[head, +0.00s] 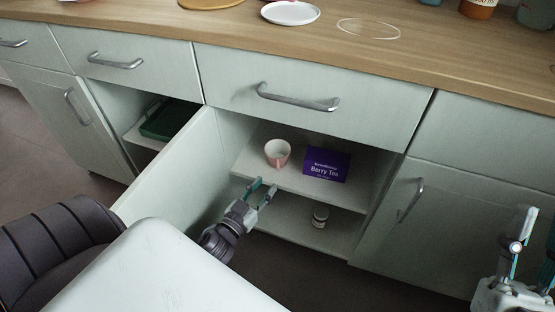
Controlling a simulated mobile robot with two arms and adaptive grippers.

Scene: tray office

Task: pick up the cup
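A small pink and white cup (277,154) stands upright on the upper shelf inside the open cabinet, left of a purple tea box. My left gripper (262,187) is just in front of and below the cup, at about the shelf's front edge. Its two fingers are spread apart with nothing between them. A gap shows between the fingertips and the cup. My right gripper (537,232) is at the lower right, in front of the closed cabinet doors. Its fingers point up and look apart, and it is partly cut off by the picture edge.
The purple Berry Tea box (326,165) stands close to the cup's right. A small jar (320,216) is on the lower shelf. The open cabinet door (172,170) stands left of my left gripper. A drawer (310,95) is above. A dark chair (55,245) is at lower left.

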